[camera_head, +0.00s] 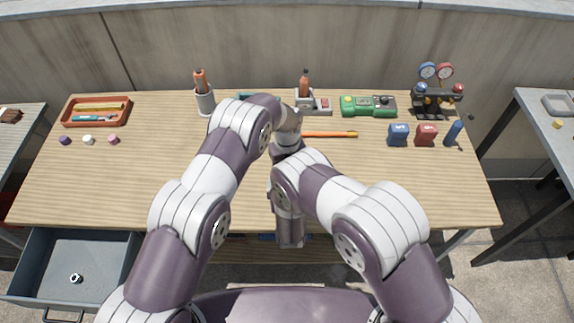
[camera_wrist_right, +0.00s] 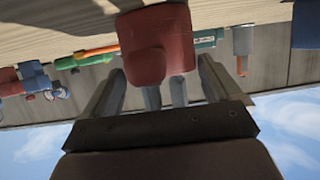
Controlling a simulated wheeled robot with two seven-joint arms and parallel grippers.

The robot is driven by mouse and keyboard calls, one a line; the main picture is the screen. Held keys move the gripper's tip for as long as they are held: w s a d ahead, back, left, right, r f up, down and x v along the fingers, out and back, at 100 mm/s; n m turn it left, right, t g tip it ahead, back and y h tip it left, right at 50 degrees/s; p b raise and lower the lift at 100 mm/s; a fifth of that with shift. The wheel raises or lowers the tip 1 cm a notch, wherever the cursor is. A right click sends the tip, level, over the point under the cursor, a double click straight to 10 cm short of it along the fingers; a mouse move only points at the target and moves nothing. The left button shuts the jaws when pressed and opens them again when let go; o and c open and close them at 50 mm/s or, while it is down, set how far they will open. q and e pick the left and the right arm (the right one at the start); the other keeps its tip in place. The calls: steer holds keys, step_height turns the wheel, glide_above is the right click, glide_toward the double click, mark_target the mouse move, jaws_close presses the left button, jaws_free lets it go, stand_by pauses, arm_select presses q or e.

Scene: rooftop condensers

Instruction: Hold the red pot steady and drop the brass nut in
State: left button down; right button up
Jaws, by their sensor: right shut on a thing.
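A red pot (camera_wrist_right: 157,45) with rounded edges sits between the fingers of my right gripper (camera_wrist_right: 160,88) in the right wrist view. That gripper is shut on it, close to the tabletop. In the head view my arms hide the pot and both gripper tips; both arms reach over the middle of the table. I cannot make out a brass nut in either view. A small dark and white ring-like piece (camera_head: 76,278) lies in the open drawer, and I cannot tell what it is.
The wooden table (camera_head: 130,185) holds an orange tray (camera_head: 66,120), a screwdriver cup (camera_head: 205,102), a green meter (camera_head: 368,106), blue (camera_head: 398,134) and red (camera_head: 426,135) blocks and a gauge set (camera_head: 431,99). A grey drawer (camera_head: 105,247) stands open at front left.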

arm_select(q)
steer(key=shift+f, duration=0.45)
steer(key=c, duration=0.8)
jaws_free()
step_height(320, 180, up, 12)
arm_select(e)
steer(key=o, duration=0.5)
